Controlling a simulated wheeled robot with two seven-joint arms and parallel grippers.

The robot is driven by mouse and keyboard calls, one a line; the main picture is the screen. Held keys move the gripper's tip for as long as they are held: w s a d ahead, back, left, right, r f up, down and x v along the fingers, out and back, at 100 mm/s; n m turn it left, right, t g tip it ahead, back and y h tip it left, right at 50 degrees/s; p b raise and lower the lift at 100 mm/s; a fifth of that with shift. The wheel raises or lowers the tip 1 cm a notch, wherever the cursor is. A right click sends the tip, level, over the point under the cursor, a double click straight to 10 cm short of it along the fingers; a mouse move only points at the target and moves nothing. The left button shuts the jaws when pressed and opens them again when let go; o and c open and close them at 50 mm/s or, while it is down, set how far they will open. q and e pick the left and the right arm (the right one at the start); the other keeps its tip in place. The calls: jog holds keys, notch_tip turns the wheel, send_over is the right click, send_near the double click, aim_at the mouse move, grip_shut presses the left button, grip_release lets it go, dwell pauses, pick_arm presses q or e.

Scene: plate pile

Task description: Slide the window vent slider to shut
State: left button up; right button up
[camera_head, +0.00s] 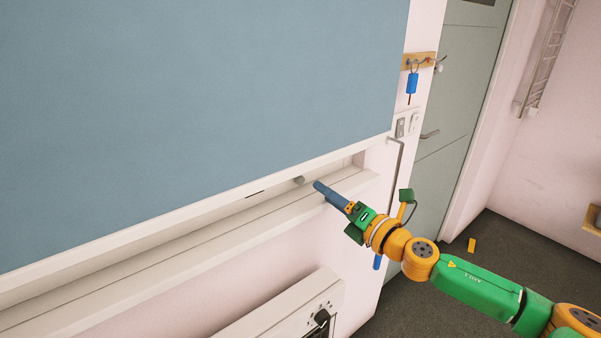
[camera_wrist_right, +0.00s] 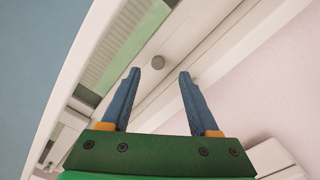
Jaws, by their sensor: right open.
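The vent slider's small grey round knob (camera_head: 299,180) sticks out of the white strip under the blue panel, just left of my right gripper's tips. It also shows in the right wrist view (camera_wrist_right: 157,62), between and beyond the fingertips. My right gripper (camera_head: 318,185) is open and empty, with its blue fingers pointing at the strip; both fingers show apart in the right wrist view (camera_wrist_right: 160,75). The knob looks clear of both fingers. A slatted vent opening (camera_wrist_right: 112,62) with green behind it lies left of the knob there. My left gripper is not in view.
A large blue panel (camera_head: 200,90) hangs above the strip. A white sill (camera_head: 190,252) runs below it, close under my right gripper. A white heater (camera_head: 285,310) with a dark knob is lower down. A blue-tagged key (camera_head: 411,83) hangs beside a grey-green door (camera_head: 465,90).

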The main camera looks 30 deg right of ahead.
aim_at(302, 181)
jog(key=w+a, duration=0.1)
jog(key=w+a+b, duration=0.1)
jog(key=w, duration=0.1)
jog(key=shift+w+f+b, duration=0.1)
jog(key=shift+w+b, duration=0.05)
jog(key=shift+b, duration=0.15)
jog(key=shift+w+d+b, duration=0.4)
jog(key=shift+w+b, duration=0.05)
jog(key=shift+b, duration=0.15)
jog(key=shift+w, duration=0.2)
jog(key=shift+w+r+p, duration=0.4)
jog(key=shift+p, duration=0.45)
jog(key=shift+w+f+p, duration=0.2)
jog(key=shift+w+p, duration=0.25)
jog(key=shift+w, duration=0.1)
jog(key=shift+w+a+f, duration=0.1)
jog(key=shift+w+f, duration=0.05)
jog(key=shift+w, duration=0.05)
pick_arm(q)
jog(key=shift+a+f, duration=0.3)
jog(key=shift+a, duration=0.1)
